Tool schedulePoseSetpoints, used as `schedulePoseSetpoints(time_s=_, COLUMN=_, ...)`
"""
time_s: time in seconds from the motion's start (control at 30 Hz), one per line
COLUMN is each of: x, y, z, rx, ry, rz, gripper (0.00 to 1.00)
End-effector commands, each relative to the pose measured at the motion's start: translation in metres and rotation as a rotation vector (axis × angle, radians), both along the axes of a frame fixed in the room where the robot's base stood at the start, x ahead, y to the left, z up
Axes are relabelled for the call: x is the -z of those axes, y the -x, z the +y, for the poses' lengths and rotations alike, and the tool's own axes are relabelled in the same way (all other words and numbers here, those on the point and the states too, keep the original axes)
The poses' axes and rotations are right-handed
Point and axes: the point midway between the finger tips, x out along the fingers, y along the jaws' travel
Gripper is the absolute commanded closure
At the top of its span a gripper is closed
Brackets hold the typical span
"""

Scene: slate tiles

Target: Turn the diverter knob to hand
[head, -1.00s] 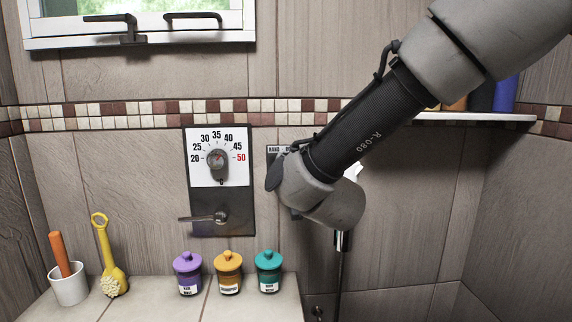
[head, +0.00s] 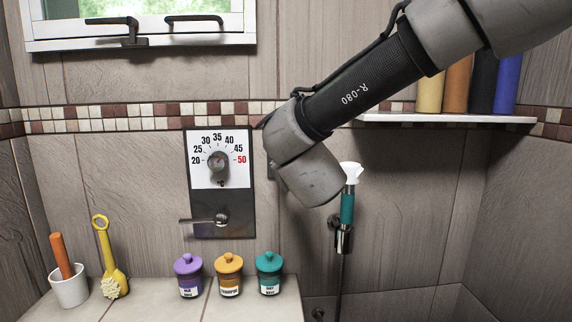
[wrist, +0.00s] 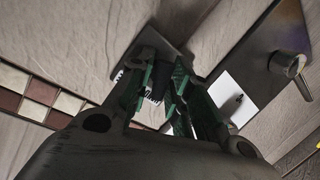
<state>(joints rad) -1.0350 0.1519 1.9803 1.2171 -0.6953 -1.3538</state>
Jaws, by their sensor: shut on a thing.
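In the wrist view, my gripper (wrist: 165,78) has its green-padded fingers closed around the dark diverter knob (wrist: 157,88). The knob is mostly hidden between the fingers, and its pointing direction cannot be read. Its dark wall plate (wrist: 152,42) shows behind the fingertips. In the head view my arm's wrist covers the knob and the fingers. Only a narrow dark edge of the plate (head: 271,173) shows there, right of the thermostat panel.
The thermostat panel (head: 233,207) with dial (head: 217,161) and lever (head: 205,221) is just left of my wrist. A teal hand shower (head: 347,207) hangs close on the right. Purple (head: 188,274), orange (head: 229,274) and teal jars (head: 268,274) stand below. A bottle shelf (head: 450,118) is at right.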

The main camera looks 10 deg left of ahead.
Motion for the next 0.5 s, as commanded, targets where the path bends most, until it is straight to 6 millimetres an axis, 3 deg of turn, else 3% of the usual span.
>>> schedulePoseSetpoints(time_s=0.5, x=0.0022, y=0.0026, z=0.0036, rx=-0.009, ry=0.274, rz=-0.067, gripper=1.0)
